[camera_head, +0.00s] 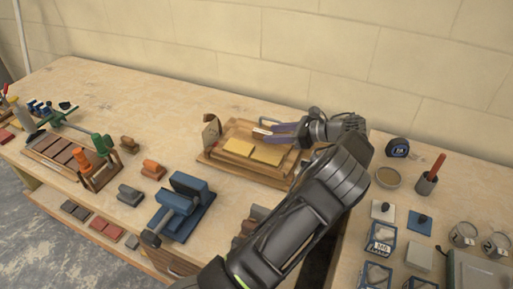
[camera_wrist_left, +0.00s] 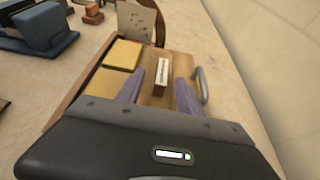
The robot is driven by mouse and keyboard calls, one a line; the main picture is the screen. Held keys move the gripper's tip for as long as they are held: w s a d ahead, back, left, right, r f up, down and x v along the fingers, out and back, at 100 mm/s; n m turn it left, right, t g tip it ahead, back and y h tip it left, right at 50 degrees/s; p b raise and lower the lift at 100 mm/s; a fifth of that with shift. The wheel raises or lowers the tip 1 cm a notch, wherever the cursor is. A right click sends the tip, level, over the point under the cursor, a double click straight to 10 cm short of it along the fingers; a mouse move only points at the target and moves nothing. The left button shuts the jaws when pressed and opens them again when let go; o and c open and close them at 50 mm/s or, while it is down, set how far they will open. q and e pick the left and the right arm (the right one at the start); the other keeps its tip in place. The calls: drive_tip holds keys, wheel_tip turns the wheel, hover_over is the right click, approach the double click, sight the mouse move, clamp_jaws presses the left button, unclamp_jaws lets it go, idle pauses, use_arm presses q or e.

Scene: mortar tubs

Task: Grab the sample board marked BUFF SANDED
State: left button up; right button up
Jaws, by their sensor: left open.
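A wooden tray (camera_head: 215,158) stands near the back wall, with two yellow boards lying flat in it (camera_head: 268,154); they also show in the wrist view (camera_wrist_left: 115,70). A small block with a white printed label (camera_wrist_left: 162,75) stands in the tray beside the yellow boards. Its print is too small to read, and I see no legible BUFF SANDED marking. My left gripper (camera_head: 268,133) is over the back of the tray. Its purple fingers (camera_wrist_left: 160,84) are open, one on each side of the labelled block, with gaps visible. My right gripper is not in view.
A board on a stand (camera_head: 211,131) rises at the tray's left corner. A blue tool (camera_head: 185,205) lies in front. A rack of brown pieces (camera_head: 70,155) stands left.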

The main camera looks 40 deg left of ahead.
sight(265, 132)
use_arm(q)
drive_tip(key=p+x, duration=0.1)
drive_tip(key=x, duration=0.4)
drive_tip(key=shift+w+r, duration=0.1)
drive_tip(key=shift+w, duration=0.05)
drive_tip(key=shift+c, duration=0.2)
clamp_jaws()
idle(0.4)
idle(1.0)
